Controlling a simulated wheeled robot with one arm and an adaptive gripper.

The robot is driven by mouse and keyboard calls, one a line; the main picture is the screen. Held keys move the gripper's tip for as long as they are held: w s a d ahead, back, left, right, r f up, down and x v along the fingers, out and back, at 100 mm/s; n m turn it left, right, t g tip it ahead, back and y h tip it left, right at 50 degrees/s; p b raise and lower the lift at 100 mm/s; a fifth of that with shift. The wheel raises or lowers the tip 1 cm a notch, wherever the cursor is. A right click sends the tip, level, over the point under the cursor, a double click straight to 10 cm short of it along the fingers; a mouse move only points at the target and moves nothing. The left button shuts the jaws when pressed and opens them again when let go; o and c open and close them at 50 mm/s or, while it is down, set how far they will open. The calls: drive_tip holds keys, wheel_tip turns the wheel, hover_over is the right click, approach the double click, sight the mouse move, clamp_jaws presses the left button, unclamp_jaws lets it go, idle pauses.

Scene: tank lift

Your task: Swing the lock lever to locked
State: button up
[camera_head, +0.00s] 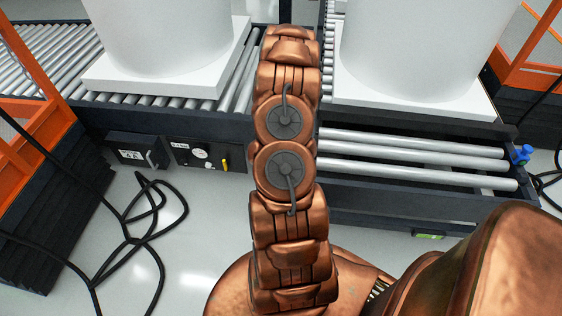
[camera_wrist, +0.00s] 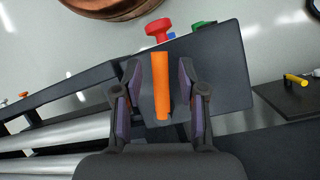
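An orange lever handle (camera_wrist: 160,80) stands out from a dark panel (camera_wrist: 228,65) in the wrist view. It looks like the lock lever, but I see no label. My gripper (camera_wrist: 160,74) is open around it, one finger on each side with visible gaps. Its lower end is close to the gripper's palm area. In the head view my copper arm runs up the middle and hides the gripper and this lever. A yellow handle (camera_head: 225,164) shows on the low control panel (camera_head: 205,155), and also in the wrist view (camera_wrist: 296,79).
A red knob (camera_wrist: 158,30) sits just beyond the orange handle, with small blue and green parts beside it. White tanks (camera_head: 160,35) (camera_head: 420,45) stand on roller conveyors. Black cables (camera_head: 145,230) lie on the floor at left. Orange frames (camera_head: 35,130) flank the conveyors.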

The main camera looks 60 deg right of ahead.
drive_tip(key=shift+w, duration=0.1)
drive_tip(key=v, duration=1.2)
idle(0.4)
